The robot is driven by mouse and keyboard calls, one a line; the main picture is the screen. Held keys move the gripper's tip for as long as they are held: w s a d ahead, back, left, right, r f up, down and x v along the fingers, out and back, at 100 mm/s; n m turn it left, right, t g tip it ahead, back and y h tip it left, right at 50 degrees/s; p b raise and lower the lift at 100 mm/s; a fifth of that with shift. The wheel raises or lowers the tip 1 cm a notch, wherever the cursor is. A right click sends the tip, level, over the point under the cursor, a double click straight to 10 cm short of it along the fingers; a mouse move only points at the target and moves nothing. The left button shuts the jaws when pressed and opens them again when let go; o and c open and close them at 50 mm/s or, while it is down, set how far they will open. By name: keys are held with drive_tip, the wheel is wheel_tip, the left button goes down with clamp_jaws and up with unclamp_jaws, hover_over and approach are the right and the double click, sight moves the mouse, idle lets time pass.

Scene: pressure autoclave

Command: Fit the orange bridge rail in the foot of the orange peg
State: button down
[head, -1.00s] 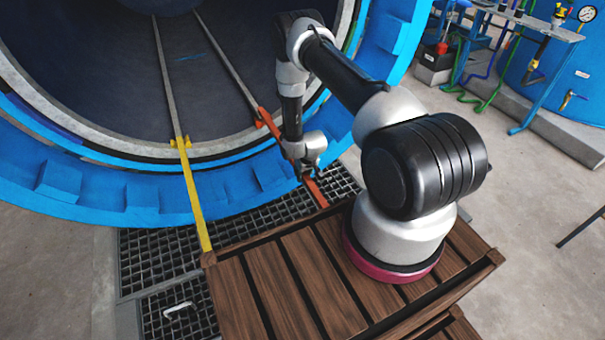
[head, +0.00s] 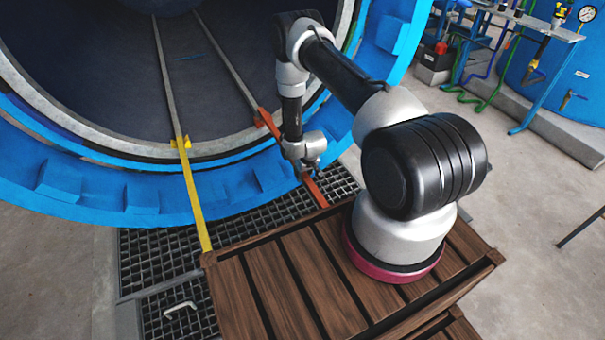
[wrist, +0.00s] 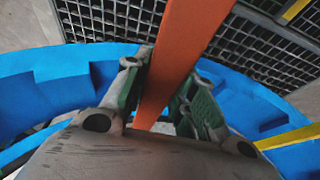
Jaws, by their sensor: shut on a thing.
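The orange bridge rail (head: 316,191) runs from the wooden deck's edge toward the blue autoclave rim. It also fills the middle of the wrist view (wrist: 174,62). My gripper (head: 303,168) is shut on the rail, with one finger on each side of it in the wrist view (wrist: 160,95). Beyond the gripper, an orange piece (head: 265,117) shows at the chamber mouth, where the grey inner rail begins; I take it for the orange peg's place. The arm partly covers the rail there, and I cannot tell whether the rail's far end is seated.
A yellow rail (head: 197,207) spans from the deck to a yellow peg (head: 181,143) at the left. The blue autoclave rim (head: 100,196) curves below the chamber. Dark floor grating (head: 160,258) lies under the rails, with a white handle (head: 180,309) on it. The wooden deck (head: 290,285) carries my base.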

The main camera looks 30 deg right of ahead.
drive_tip(key=shift+f, duration=1.15)
idle(0.4)
drive_tip(key=shift+r, duration=1.45)
drive_tip(key=shift+f, duration=1.3)
idle(2.1)
drive_tip(key=shift+r, duration=1.3)
drive_tip(key=shift+f, duration=0.15)
drive_tip(key=shift+w+f, duration=0.1)
drive_tip(key=shift+f, duration=0.2)
